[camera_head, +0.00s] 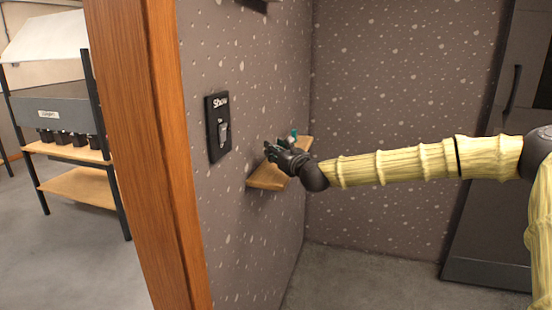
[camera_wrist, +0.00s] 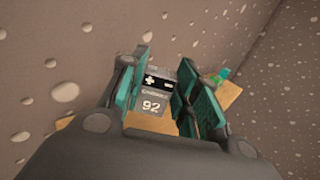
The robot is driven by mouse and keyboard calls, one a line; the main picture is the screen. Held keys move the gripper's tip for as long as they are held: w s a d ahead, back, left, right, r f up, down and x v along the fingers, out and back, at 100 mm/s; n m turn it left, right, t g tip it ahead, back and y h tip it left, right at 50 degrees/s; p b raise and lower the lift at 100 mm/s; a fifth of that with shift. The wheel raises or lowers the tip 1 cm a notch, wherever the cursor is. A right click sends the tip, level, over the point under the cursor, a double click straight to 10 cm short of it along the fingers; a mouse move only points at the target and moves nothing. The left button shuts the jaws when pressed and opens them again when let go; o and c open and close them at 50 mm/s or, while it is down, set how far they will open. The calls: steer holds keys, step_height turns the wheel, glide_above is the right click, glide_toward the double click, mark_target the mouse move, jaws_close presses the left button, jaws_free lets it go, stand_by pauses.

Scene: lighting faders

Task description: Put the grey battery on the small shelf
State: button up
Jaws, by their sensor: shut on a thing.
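The grey battery (camera_wrist: 155,92) shows in the wrist view between my gripper's teal-padded fingers, with a black band, a plus sign and the number 92 on it. My gripper (camera_head: 272,150) is shut on it, at the small shelf in the head view. The small wooden shelf (camera_head: 265,181) is fixed to the speckled wall. It also shows in the wrist view (camera_wrist: 228,95), below and beside the fingers. In the head view the battery is hard to make out at the gripper. I cannot tell whether the battery touches the shelf.
A small green-teal item (camera_head: 294,134) stands on the shelf near the gripper. A black panel (camera_head: 218,127) with a switch is on the wall left of the shelf. A wooden post (camera_head: 145,150) stands further left, with a rack (camera_head: 72,150) beyond. A dark cabinet (camera_head: 495,150) is at right.

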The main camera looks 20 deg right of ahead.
steer(key=shift+f+p, duration=0.4)
steer(key=shift+f, duration=1.3)
steer(key=shift+s+f, duration=0.1)
steer(key=o, duration=1)
steer(key=shift+r, duration=0.2)
steer(key=shift+s+d+f, duration=0.1)
steer(key=shift+s+f, duration=0.05)
steer(key=shift+s, duration=0.25)
steer(key=b+v, duration=0.2)
steer(key=v, duration=0.9)
steer(key=shift+s+b, duration=0.1)
steer(key=shift+b, duration=0.25)
